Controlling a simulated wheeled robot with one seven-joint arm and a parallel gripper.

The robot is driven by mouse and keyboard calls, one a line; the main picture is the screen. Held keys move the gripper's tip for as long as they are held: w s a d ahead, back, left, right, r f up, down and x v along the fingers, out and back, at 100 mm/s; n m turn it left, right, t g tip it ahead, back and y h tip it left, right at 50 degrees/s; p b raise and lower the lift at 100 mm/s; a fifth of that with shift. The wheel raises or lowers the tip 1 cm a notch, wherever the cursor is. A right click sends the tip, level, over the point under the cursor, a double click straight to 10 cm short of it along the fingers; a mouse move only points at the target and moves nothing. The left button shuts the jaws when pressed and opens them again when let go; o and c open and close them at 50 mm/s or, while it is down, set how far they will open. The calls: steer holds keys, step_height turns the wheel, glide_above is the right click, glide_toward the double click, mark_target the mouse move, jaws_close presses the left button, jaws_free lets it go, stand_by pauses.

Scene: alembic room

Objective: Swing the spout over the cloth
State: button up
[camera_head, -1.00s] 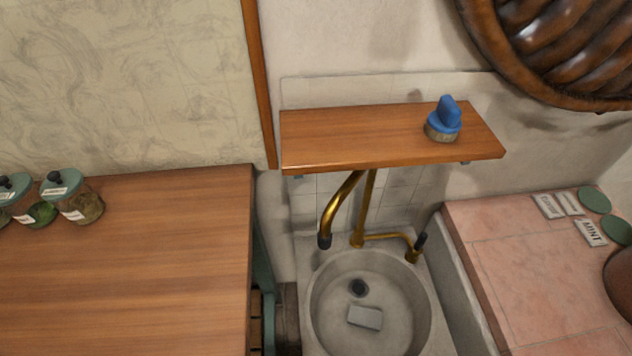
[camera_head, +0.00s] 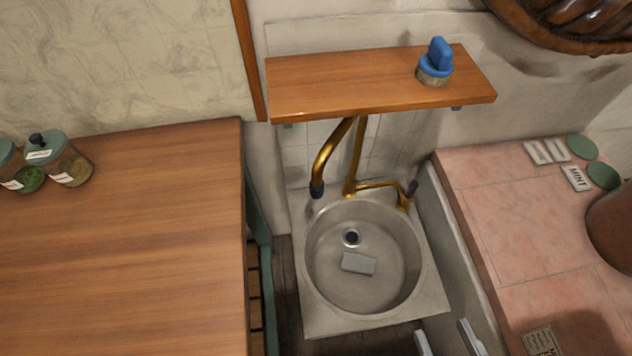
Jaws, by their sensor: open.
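The brass spout (camera_head: 325,155) curves down from under the wooden shelf, and its dark tip hangs over the left rear rim of the round stone basin (camera_head: 312,270). A small grey folded piece (camera_head: 358,263), which looks like the cloth, lies on the basin floor just in front of the drain. The spout tip is behind and to the left of it, not above it. My gripper (camera_head: 447,342) shows only as two pale fingertips at the bottom edge, apart and empty, in front of the basin and well away from the spout. The rest of it is out of frame.
The wooden shelf (camera_head: 380,82) overhangs the spout's top and carries a blue-topped item (camera_head: 435,62). A brass side pipe with a dark handle (camera_head: 410,190) stands right of the spout. A wooden counter (camera_head: 130,250) is at left, a pink tiled counter (camera_head: 520,215) at right.

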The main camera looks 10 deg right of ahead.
mark_target(315, 193)
steer(key=w+a+f+n+g+h+p, duration=0.1)
steer(key=w+a+f+n+g+p, duration=0.1)
steer(key=w+f+n, duration=0.65)
steer(key=w+a+f+n+g+p, duration=0.15)
steer(key=w+f+n, duration=0.35)
steer(key=f+n, duration=0.65)
steer(key=w+a+r+n+t+h, duration=0.1)
steer(key=w+a+r+n+h, duration=0.1)
steer(key=w+a+r+n, duration=0.1)
steer(key=w+a+r+n+t+h, duration=0.2)
steer(key=w+a+r+n, duration=0.2)
steer(key=w, duration=0.3)
steer(key=w+a+r+n+t+h+p, duration=0.1)
steer(key=w+a+r+n+t, duration=0.1)
steer(key=w+a+r, duration=0.3)
steer(key=shift+r+n+h, duration=0.1)
steer(key=shift+n+h, duration=0.3)
steer(key=shift+n, duration=0.4)
steer(key=shift+w+r, duration=0.15)
steer(key=shift+r, duration=0.05)
steer(key=shift+w+d, duration=0.1)
steer(key=shift+w, duration=0.2)
steer(key=x, duration=0.7)
steer(key=shift+r, duration=0.15)
